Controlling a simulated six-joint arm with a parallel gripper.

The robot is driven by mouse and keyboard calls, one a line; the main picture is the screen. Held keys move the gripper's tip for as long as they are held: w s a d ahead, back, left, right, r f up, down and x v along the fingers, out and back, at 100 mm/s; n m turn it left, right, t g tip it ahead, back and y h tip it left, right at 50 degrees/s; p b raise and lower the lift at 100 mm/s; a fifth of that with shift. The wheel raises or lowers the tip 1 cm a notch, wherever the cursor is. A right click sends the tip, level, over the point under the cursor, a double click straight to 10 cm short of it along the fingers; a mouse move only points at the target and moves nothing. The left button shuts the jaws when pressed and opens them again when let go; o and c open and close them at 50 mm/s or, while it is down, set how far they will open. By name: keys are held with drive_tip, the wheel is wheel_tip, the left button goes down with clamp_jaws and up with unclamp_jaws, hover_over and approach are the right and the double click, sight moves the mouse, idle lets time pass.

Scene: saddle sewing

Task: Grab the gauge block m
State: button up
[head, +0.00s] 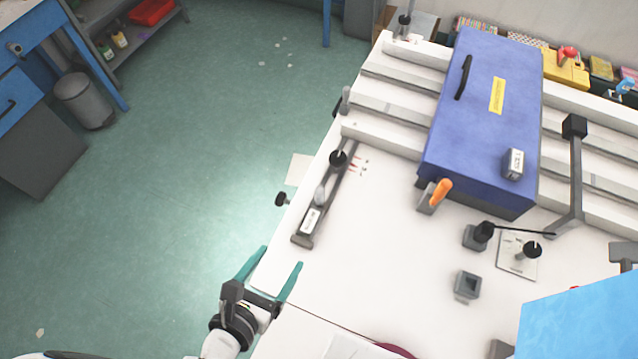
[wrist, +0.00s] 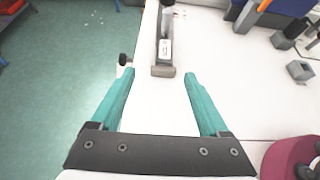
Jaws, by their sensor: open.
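No letter m is readable, so I cannot tell for certain which piece is the gauge block m. A small grey block with a square recess (head: 467,285) sits on the white table, right of my gripper; a similar one shows in the wrist view (wrist: 299,70). A small block with a white label (head: 515,160) lies on the blue box. Another white label (head: 311,220) is on the slide fixture at the table's left edge. My gripper (head: 281,257) is open and empty, its teal fingers over the table edge, just short of the fixture's near end (wrist: 163,71).
The blue box (head: 475,120) stands on white rails at the back. An orange-handled clamp (head: 437,195), a black-armed post (head: 474,237) and a plate with a black knob (head: 518,255) stand near it. A bright blue object (head: 580,320) fills the lower right.

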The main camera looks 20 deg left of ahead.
approach(309, 223)
drive_tip(key=x, duration=0.5)
drive_tip(key=shift+w+a+f, duration=0.15)
drive_tip(key=shift+a, duration=0.15)
drive_tip(key=x, duration=0.5)
drive_tip(key=shift+w+d, duration=0.15)
drive_tip(key=shift+d, duration=0.15)
clamp_jaws()
idle(0.4)
